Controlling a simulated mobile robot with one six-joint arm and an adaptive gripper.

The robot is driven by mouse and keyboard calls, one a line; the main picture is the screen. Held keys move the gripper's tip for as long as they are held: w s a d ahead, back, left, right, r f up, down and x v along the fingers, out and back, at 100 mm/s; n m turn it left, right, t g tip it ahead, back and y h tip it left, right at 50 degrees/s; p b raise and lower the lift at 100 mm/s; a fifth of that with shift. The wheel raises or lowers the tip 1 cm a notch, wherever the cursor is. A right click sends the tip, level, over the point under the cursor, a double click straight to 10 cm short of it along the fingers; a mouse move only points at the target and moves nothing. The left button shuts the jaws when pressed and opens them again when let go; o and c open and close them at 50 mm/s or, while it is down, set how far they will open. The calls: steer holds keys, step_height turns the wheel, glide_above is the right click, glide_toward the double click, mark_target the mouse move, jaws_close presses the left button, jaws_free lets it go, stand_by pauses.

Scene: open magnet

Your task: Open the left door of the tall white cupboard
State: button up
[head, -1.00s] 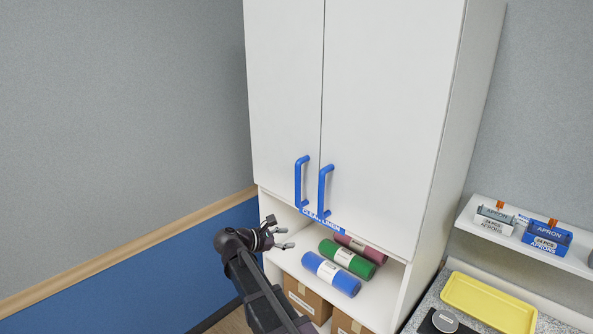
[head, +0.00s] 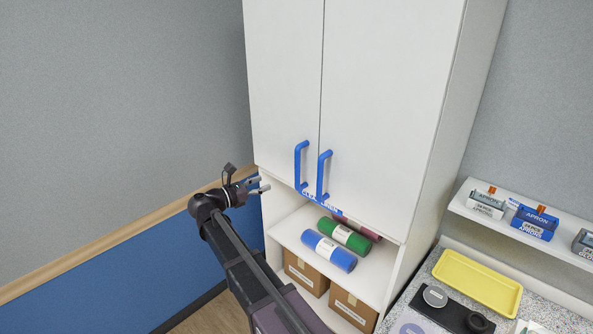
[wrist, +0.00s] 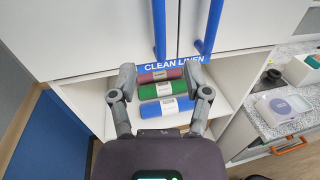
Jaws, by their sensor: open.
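The tall white cupboard has a left door (head: 284,85) and a right door (head: 385,110), both shut. The left door's blue bar handle (head: 299,166) stands upright near its lower right edge, beside the right door's blue handle (head: 323,176). In the wrist view the left handle (wrist: 159,30) and right handle (wrist: 209,28) show at the top, above the "CLEAN LINEN" label (wrist: 170,66). My gripper (head: 264,185) is open and empty, left of the left handle and a little lower in the head view, apart from it. In the wrist view my gripper (wrist: 161,77) has its fingers spread wide.
Blue (head: 329,250) and green (head: 344,234) rolls and a partly hidden maroon roll lie on the open shelf below the doors. Cardboard boxes (head: 306,273) stand beneath. A counter with a yellow tray (head: 477,281) is at right. A wall (head: 120,110) closes in at left.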

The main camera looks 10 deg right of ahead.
glide_above(297, 185)
steer(key=shift+w+d, duration=0.15)
steer(key=shift+w, duration=0.25)
stand_by(0.4)
steer(key=shift+c, duration=0.2)
